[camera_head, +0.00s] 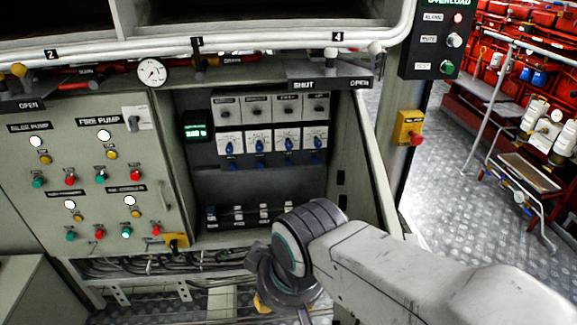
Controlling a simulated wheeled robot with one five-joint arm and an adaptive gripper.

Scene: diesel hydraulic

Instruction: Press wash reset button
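I cannot make out any label reading wash reset, so I cannot tell which button it is. The grey-green pump panel (60,112) at left carries several green, red and yellow buttons, among them a red button (70,180) and a green button (38,182). A dark overload panel (417,60) at upper right has a red lamp, a white knob (454,40) and a green button (447,67). My gripper (275,303) is at the lower middle, below the open cabinet and apart from the buttons. Its fingers are largely hidden and cut off by the bottom edge.
An open cabinet (256,182) with several blue-handled switches stands in the middle, its door edge (375,175) at right. White pipes (225,42) and a gauge (151,72) run above. A yellow box (408,128) has a red button. Open metal floor (455,200) lies right.

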